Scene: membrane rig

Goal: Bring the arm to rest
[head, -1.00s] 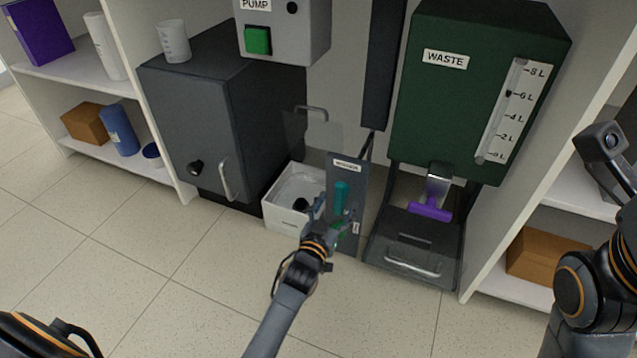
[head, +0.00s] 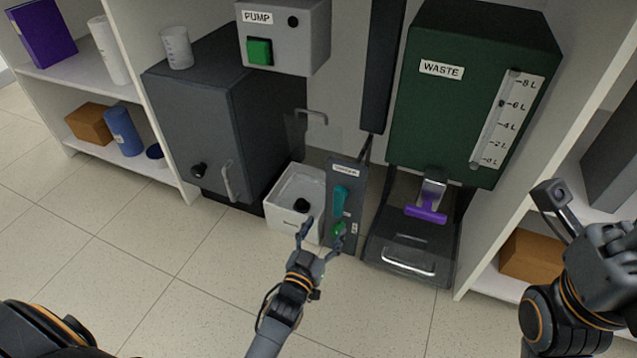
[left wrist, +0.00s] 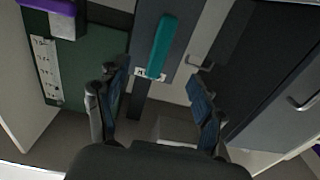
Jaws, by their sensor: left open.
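My left gripper (head: 322,236) is open and empty, in front of the grey switch panel and the white bin in the head view. In the left wrist view its two fingers (left wrist: 158,103) stand wide apart with nothing between the tips. The teal handle (head: 341,200) on the grey panel (head: 345,172) is upright, and it also shows in the left wrist view (left wrist: 162,46) beyond the fingers.
The white bin (head: 284,217) with a dark object inside stands left of the panel. A dark cabinet (head: 205,120) and the pump box (head: 305,45) are behind. The green waste tank (head: 440,130) with a purple handle (head: 426,213) is at right. The floor in front is clear.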

